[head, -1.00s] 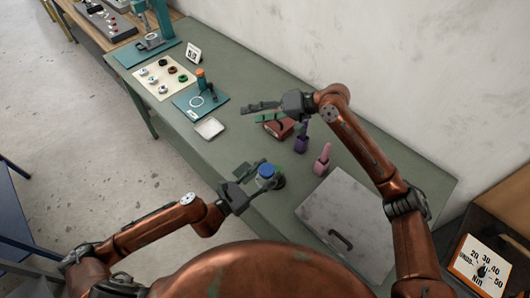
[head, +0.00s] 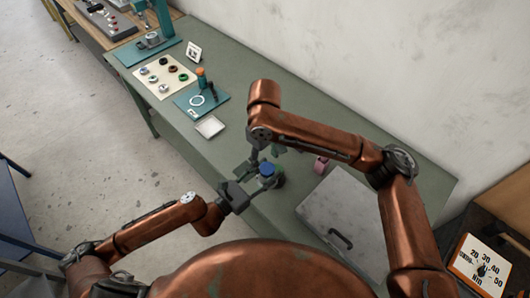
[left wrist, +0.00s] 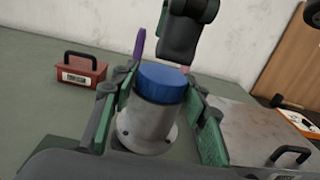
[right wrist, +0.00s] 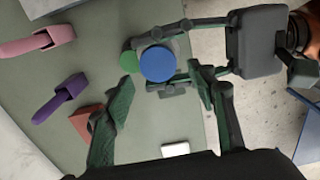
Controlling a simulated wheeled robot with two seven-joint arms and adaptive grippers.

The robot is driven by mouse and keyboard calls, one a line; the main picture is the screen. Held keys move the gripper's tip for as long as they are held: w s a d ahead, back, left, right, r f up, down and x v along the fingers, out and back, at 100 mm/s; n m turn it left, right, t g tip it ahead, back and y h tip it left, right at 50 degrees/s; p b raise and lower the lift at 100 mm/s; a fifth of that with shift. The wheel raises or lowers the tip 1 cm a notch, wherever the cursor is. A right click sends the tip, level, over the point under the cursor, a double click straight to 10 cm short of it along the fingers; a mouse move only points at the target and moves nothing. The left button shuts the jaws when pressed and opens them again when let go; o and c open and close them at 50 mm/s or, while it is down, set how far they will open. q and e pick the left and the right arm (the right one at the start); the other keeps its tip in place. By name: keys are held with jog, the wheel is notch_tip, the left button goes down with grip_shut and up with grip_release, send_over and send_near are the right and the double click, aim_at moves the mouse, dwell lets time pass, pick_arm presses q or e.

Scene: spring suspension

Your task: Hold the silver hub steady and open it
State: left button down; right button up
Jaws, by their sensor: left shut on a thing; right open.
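The silver hub (left wrist: 147,115) stands upright with a blue cap (left wrist: 165,82) on top. The cap also shows in the head view (head: 267,170) and the right wrist view (right wrist: 157,63). My left gripper (left wrist: 155,122) is shut on the hub's body, one green finger on each side. My right gripper (right wrist: 160,85) is open and above the cap, its fingers apart and not touching it in the right wrist view. In the head view my right arm hides most of that gripper. A green round patch (right wrist: 129,62) shows beside the cap; I cannot tell what it is.
A red box with a black handle (left wrist: 80,76), a purple holder (right wrist: 60,98) and a pink holder (right wrist: 38,42) stand nearby. A grey metal case (head: 345,205) lies to the right. A white tray (head: 209,126) and a board of rings (head: 163,77) are further back.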

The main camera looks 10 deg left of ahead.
aim_at(265, 168)
jog(key=shift+f, duration=2.2)
jog(key=shift+a, duration=0.1)
jog(key=c, duration=1.2)
jog(key=shift+s+n, duration=0.2)
jog(key=shift+n, duration=1.5)
jog(key=o, duration=1.3)
jog(key=shift+w, duration=0.1)
